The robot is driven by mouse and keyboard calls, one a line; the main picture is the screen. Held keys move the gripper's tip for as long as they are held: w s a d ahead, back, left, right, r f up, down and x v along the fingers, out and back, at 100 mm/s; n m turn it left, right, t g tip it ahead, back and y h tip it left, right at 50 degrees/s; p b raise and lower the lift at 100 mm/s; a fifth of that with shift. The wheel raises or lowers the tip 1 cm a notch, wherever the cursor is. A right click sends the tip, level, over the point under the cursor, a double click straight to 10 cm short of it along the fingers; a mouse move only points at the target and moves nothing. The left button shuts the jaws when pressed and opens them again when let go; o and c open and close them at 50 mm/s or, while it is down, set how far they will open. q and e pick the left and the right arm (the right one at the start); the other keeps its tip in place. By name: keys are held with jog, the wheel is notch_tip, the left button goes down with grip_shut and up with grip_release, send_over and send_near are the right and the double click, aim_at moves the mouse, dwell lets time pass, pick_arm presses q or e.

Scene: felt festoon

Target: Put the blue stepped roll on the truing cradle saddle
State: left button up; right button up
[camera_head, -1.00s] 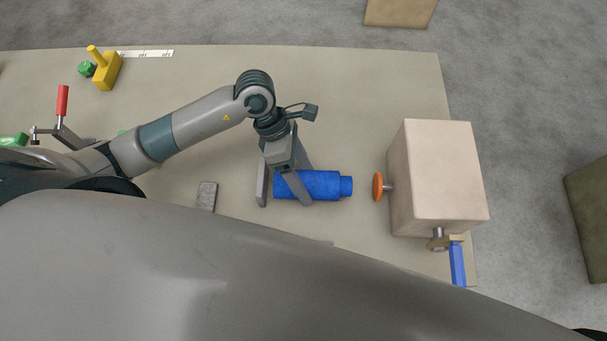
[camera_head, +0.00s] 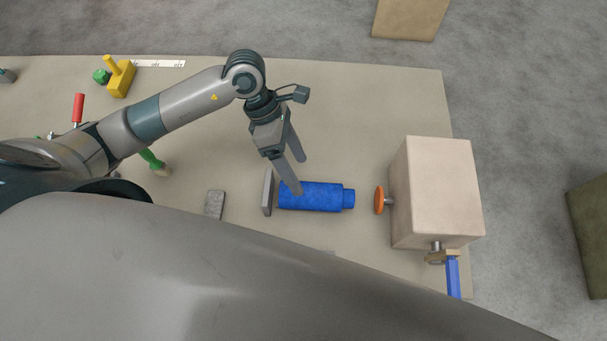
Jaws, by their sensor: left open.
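The blue stepped roll (camera_head: 312,197) lies on its side, its narrow step pointing right. It sits between an upright grey plate (camera_head: 267,193) at its left end and an orange disc (camera_head: 379,200) on a short shaft from a beige box (camera_head: 436,190); a gap separates step and disc. The saddle cannot be made out; whatever is under the roll is hidden. My left gripper (camera_head: 299,175) is open and empty, above the roll's upper left side. One fingertip overlaps the roll's edge in the picture; whether it touches is unclear. My right gripper is not in view.
A blue-handled crank (camera_head: 453,274) sits at the box's front. A grey block (camera_head: 214,204), a green-handled brush (camera_head: 154,162), a red handle (camera_head: 78,108) and a yellow piece (camera_head: 121,79) are to the left. The table behind the roll is clear. My body hides the near side.

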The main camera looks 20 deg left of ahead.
pick_arm(q)
jog(key=shift+p+v, duration=0.4)
jog(key=shift+v, duration=1.8)
jog(key=shift+s, duration=0.1)
